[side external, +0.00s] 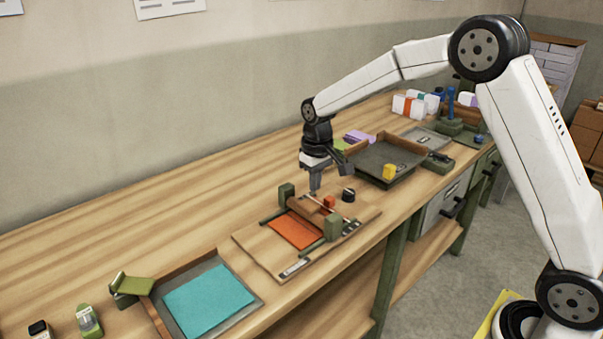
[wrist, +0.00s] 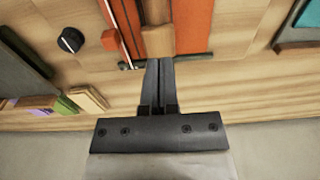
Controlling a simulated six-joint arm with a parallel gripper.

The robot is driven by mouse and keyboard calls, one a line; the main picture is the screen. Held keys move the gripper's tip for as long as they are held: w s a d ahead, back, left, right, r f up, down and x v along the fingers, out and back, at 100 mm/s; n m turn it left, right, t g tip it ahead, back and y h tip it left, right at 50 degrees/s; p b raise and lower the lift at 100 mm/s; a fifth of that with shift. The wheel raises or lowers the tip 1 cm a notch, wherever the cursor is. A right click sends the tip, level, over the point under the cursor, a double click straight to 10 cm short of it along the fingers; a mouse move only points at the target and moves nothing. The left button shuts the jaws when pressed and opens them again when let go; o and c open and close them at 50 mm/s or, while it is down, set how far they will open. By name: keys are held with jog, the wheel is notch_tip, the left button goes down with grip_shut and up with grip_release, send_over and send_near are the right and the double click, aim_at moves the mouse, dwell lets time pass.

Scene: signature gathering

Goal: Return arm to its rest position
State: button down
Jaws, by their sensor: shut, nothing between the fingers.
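My gripper (side external: 315,190) hangs low over the bench, just behind the wooden board with the orange sheet (side external: 294,230). In the wrist view my gripper (wrist: 158,62) has its two dark fingers together, with nothing between them. The tips show at the edge of the board, by a wooden bar (wrist: 157,40) that lies over the orange sheet (wrist: 192,28). I cannot tell whether the tips touch anything. My arm reaches out over the bench from the right.
A tray with a teal sheet (side external: 208,300) lies at the front left. A dark knob (side external: 348,195) stands beside the board. The bench's back left (side external: 150,215) is clear.

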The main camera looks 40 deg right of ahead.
jog(key=s+a+f+t, duration=0.1)
jog(key=s, duration=1)
jog(key=s+a+f+t, duration=0.1)
jog(key=s+f, duration=0.1)
jog(key=s, duration=0.9)
jog(key=shift+s, duration=0.15)
dwell(0.4)
